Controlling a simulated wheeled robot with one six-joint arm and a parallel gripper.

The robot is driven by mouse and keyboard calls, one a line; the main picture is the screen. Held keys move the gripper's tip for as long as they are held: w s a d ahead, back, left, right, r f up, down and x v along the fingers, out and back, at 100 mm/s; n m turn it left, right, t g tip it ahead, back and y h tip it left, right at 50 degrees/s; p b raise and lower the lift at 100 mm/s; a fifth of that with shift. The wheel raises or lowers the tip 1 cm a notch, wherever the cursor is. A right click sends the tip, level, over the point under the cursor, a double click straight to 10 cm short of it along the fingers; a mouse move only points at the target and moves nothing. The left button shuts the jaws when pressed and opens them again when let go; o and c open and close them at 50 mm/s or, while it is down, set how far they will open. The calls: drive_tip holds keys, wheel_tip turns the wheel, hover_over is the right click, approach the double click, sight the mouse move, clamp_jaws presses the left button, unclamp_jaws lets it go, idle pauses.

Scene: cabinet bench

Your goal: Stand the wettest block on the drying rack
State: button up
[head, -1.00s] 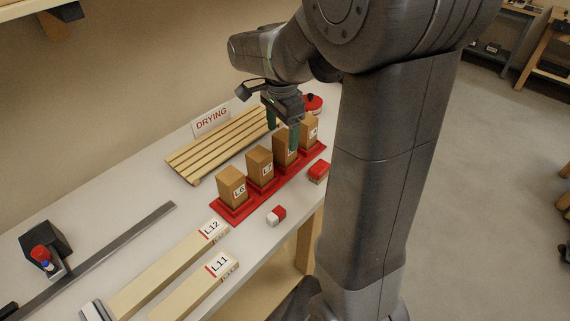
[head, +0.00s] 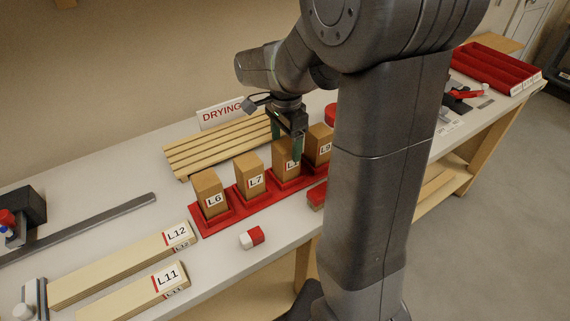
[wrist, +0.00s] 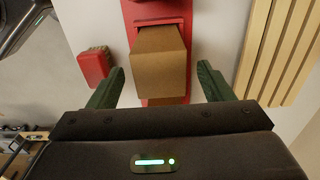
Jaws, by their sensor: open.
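Several brown wooden blocks stand upright in a row on a red base: block L6 (head: 209,194), block L7 (head: 249,177), a block with a partly covered label (head: 284,167) and block L9 (head: 319,146). My gripper (head: 287,146) is open at the partly covered block, one green finger in front of its label. In the wrist view a block (wrist: 160,62) shows between my open gripper's fingers (wrist: 160,70), with a gap on each side. The slatted drying rack (head: 205,151) lies behind the row, empty where visible. Wetness is not readable from the blocks' look.
A DRYING sign (head: 222,114) stands behind the rack. Boards L12 (head: 130,262) and L11 (head: 140,295) lie front left. A red-and-white piece (head: 252,238) and a red item (head: 317,196) lie in front of the row. A red tray (head: 497,70) is at far right.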

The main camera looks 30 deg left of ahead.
drive_tip(key=c, duration=1)
wheel_tip(320, 180, up, 10)
drive_tip(key=p, duration=0.8)
